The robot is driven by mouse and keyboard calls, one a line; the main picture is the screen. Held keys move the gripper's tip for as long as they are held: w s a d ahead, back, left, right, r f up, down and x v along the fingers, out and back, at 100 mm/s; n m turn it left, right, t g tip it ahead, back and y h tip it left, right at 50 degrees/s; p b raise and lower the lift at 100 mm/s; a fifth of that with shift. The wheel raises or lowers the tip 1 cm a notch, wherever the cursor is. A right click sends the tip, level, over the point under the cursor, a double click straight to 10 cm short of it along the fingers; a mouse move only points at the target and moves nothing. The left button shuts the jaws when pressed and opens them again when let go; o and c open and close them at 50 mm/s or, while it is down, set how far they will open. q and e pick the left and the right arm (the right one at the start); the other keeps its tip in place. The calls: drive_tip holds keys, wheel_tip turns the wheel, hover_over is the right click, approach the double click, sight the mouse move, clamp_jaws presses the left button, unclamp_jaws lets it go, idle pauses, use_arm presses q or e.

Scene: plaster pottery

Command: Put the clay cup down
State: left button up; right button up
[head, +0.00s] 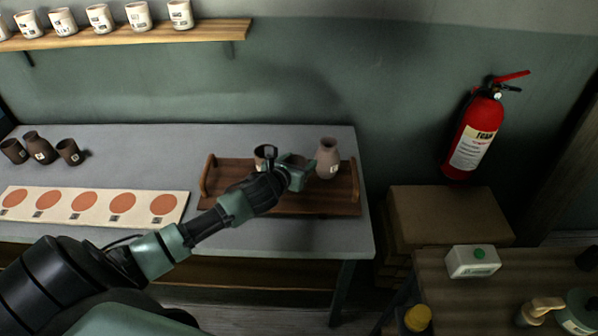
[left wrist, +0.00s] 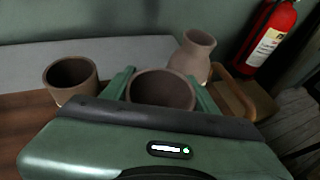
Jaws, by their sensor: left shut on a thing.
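My left gripper (head: 293,172) is over the right half of a wooden tray (head: 230,205) on the grey table. It is shut on a brown clay cup (left wrist: 163,90), which is upright between the fingers in the left wrist view. In the head view the gripper mostly hides this cup. I cannot tell whether its base touches the tray. A second clay cup (head: 262,152) stands to its left, partly behind my arm; it also shows in the left wrist view (left wrist: 70,80). A pinkish-brown vase (head: 328,158) stands on the tray to the right. My right gripper is not in view.
A pale board with several orange discs (head: 84,202) lies left of the tray. Dark pots (head: 36,148) stand at the table's left. A shelf (head: 130,38) holds white cups. A fire extinguisher (head: 475,132) hangs above cardboard boxes (head: 445,215) at the right.

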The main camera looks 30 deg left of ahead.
use_arm(q)
drive_tip(key=shift+f, duration=1.95)
drive_tip(key=shift+f, duration=0.1)
drive_tip(key=o, duration=1.6)
drive_tip(key=b+v, duration=0.1)
drive_tip(key=v, duration=1.1)
drive_tip(key=shift+s, duration=0.1)
